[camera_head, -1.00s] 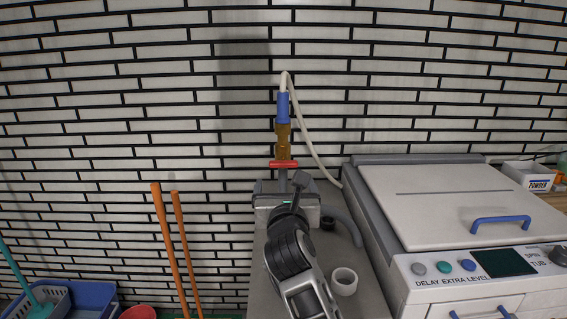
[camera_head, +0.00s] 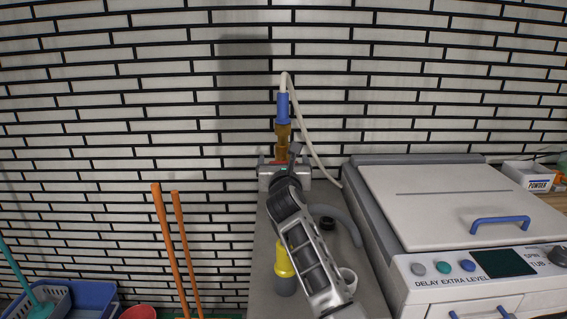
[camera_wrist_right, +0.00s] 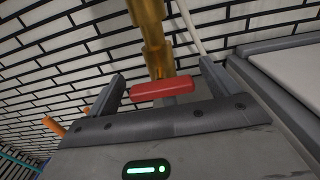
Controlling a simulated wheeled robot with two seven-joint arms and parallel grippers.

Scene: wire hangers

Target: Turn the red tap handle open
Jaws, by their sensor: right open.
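The red tap handle (camera_wrist_right: 162,89) is a horizontal bar on the brass tap (camera_wrist_right: 152,40) in the right wrist view. In the head view the brass tap (camera_head: 283,138) stands against the tiled wall, and my right gripper hides most of the handle. My right gripper (camera_head: 285,168) is open in front of the tap. In the right wrist view its two fingers stand either side of the red handle, with gaps showing on both sides. I cannot tell how deep the handle lies between the fingers. My left gripper is not in view.
A white hose (camera_head: 312,140) with a blue connector (camera_head: 283,107) rises from the tap. A washing machine (camera_head: 430,205) stands to the right. A yellow bottle (camera_head: 283,260) and a white ring (camera_head: 349,276) are on the grey counter (camera_head: 262,230) by my right arm. Orange poles (camera_head: 178,245) lean left.

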